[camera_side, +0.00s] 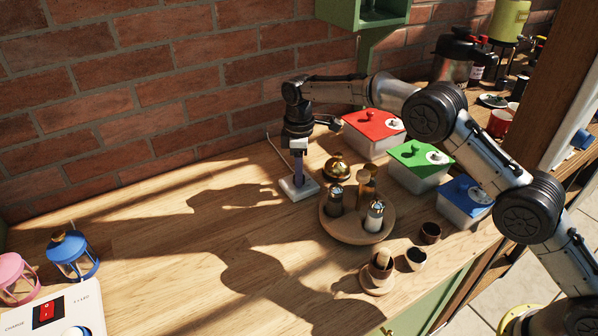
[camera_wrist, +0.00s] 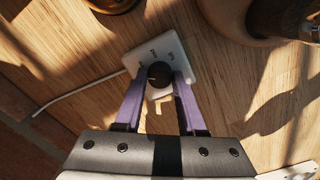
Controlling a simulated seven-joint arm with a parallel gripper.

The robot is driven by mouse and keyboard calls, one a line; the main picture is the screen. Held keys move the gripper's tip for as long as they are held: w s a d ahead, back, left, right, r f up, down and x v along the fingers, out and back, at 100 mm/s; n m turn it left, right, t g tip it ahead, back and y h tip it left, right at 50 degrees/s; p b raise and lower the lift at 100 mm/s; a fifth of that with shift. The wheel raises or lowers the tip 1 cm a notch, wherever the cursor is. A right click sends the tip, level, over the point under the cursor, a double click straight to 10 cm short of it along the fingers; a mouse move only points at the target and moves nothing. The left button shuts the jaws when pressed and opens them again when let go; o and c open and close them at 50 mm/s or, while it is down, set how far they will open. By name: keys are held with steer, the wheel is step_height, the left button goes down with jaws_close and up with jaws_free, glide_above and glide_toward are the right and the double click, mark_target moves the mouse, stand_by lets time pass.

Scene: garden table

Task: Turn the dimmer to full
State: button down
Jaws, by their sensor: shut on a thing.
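The dimmer is a white plate (camera_side: 293,191) with a cable, lying on the wooden table near the brick wall. In the wrist view its white plate (camera_wrist: 180,51) carries a round black knob (camera_wrist: 159,75) and small dark lettering that I cannot read. My gripper (camera_side: 298,180) points down over the dimmer. In the wrist view its two purple fingers (camera_wrist: 160,84) stand on either side of the knob and are shut on it. The knob's pointer and setting cannot be made out. In the side view the fingers hide the knob.
A round wooden tray (camera_side: 340,232) with shakers stands just right of the dimmer, and a brass bell-like object (camera_side: 337,169) behind it. Red (camera_side: 373,125), green (camera_side: 420,158) and blue (camera_side: 465,190) lidded boxes stand further right. The table's left middle is clear. Lanterns (camera_side: 72,255) stand far left.

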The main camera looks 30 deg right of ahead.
steer(key=m, duration=0.5)
steer(key=shift+m, duration=0.3)
steer(key=m, duration=1.2)
steer(key=shift+m, duration=0.3)
steer(key=m, duration=0.5)
steer(key=shift+m, duration=0.3)
steer(key=c, duration=0.5)
jaws_free()
